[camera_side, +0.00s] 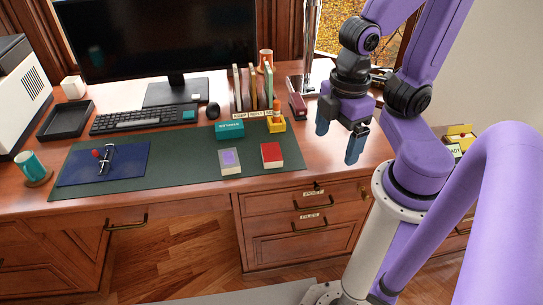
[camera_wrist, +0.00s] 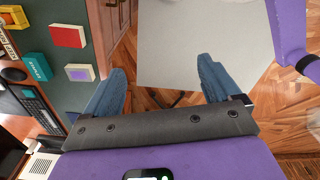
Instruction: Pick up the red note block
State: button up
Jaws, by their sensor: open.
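The red note block (camera_side: 271,155) lies on the green desk mat near the front edge of the desk, with pale page sides showing. In the wrist view it also shows at the upper left as a red block (camera_wrist: 67,36). My gripper (camera_side: 339,143) is raised above the right part of the desk, to the right of the block and apart from it. Its two blue fingers are spread with nothing between them. In the wrist view the gripper (camera_wrist: 162,85) points past the desk edge toward the floor.
A grey block with a purple top (camera_side: 230,162) lies left of the red one. Behind are a teal box (camera_side: 229,130), a yellow holder (camera_side: 276,125) and upright books (camera_side: 253,88). A blue pad (camera_side: 130,165), keyboard (camera_side: 144,119) and teal mug (camera_side: 31,165) are farther left.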

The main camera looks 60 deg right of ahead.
jog(key=n+t+h, duration=0.9)
jog(key=n+h, duration=0.1)
jog(key=n, duration=0.4)
send_near(273, 156)
jog(key=x, duration=0.5)
jog(key=shift+w+a+f, duration=0.15)
jog(key=shift+w+f, duration=0.15)
jog(key=shift+f, duration=0.05)
jog(key=x, duration=0.4)
jog(key=shift+d+r, duration=0.15)
jog(key=shift+d, duration=0.25)
jog(key=shift+w+d, duration=0.35)
jog(key=c, duration=1.1)
